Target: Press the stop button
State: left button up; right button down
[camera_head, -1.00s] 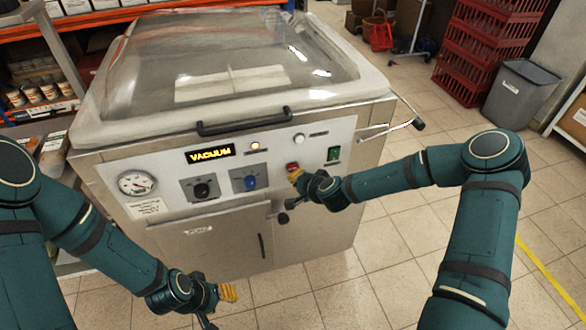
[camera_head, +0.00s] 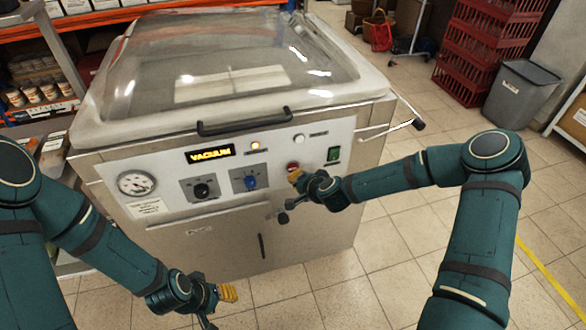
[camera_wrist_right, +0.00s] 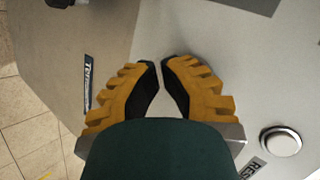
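The red stop button (camera_head: 293,167) is on the right part of the vacuum machine's (camera_head: 210,215) front panel. My right gripper (camera_head: 296,176) is just below and in front of it in the head view; whether they touch cannot be told. The red button does not show in that view. My left gripper (camera_head: 228,293) is low in front of the machine, away from the panel; its finger gap cannot be made out.
The lid handle (camera_head: 245,122) juts out above.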

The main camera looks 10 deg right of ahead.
jog(key=shift+w, duration=0.1)
jog(key=shift+w, duration=0.3)
jog(key=shift+w+b, duration=0.3)
jog(key=shift+w, duration=0.15)
dwell(0.7)
jog(key=shift+s, duration=0.15)
dwell(0.3)
jog(key=shift+s, duration=0.7)
jog(key=shift+s, duration=0.1)
jog(key=shift+s+d, duration=0.1)
jog(key=shift+s, duration=2.3)
